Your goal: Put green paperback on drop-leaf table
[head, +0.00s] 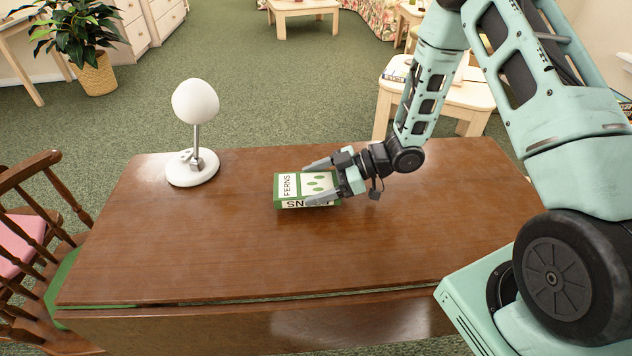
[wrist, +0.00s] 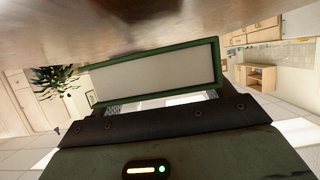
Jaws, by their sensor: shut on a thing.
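I cannot tell whether the book touches the table. The fingertips are mostly hidden in the wrist view.
A white lamp (head: 194,125) stands at the table's far left. A wooden chair with a pink seat (head: 22,245) is at the left edge. A small light wood table (head: 450,92) stands behind. The tabletop's front and left areas are clear.

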